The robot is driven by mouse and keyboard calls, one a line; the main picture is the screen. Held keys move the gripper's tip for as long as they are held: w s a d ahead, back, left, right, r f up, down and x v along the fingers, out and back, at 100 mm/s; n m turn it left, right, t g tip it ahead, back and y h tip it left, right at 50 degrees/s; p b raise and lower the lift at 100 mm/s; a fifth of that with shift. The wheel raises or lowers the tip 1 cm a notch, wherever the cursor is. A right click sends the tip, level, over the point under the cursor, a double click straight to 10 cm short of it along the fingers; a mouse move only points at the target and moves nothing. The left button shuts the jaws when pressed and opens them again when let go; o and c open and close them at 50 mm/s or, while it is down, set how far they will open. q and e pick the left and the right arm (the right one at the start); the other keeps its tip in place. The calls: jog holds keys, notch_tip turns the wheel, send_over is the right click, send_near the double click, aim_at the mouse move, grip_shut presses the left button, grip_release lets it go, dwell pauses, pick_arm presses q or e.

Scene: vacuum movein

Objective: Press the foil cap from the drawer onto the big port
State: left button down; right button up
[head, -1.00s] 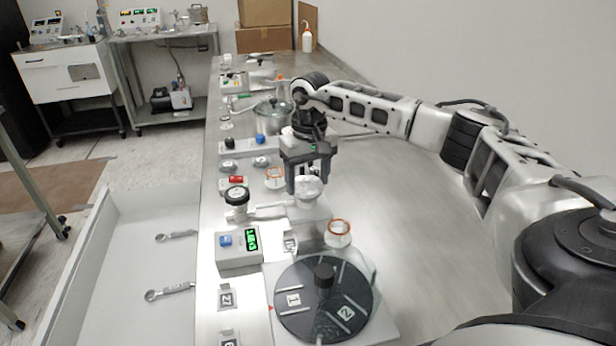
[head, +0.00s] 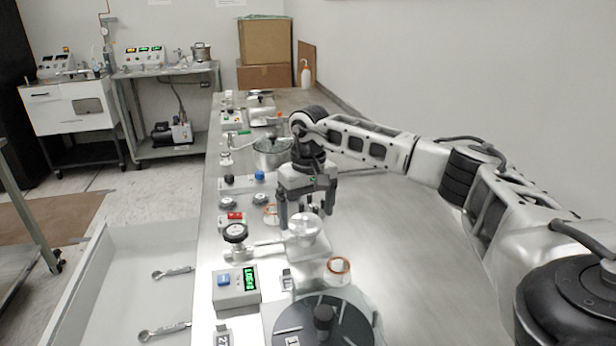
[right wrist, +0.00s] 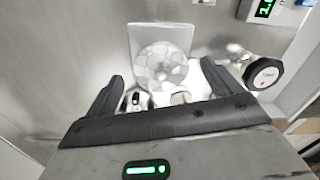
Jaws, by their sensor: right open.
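The big port (head: 309,248) stands on a pale block on the bench, below my right gripper. A round, faceted, silvery top that looks like the foil cap (head: 305,226) covers it; the cap also shows in the right wrist view (right wrist: 161,67). I cannot tell how firmly it sits. My right gripper (head: 306,217) is open, with its fingers apart just behind and above the cap. In the right wrist view the spread fingers (right wrist: 162,80) hold nothing. The open drawer (head: 135,290) at the left shows no foil cap in its visible part. My left gripper is out of view.
Two wrenches (head: 165,331) lie in the drawer. An orange-rimmed port (head: 338,268) and a dark turntable (head: 330,325) stand in front. The right bench is clear.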

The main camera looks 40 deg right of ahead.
notch_tip(320, 180, up, 15)
jog(key=shift+d+f, duration=0.15)
jog(key=shift+d, duration=0.05)
jog(key=shift+s+f, duration=0.1)
dwell(0.6)
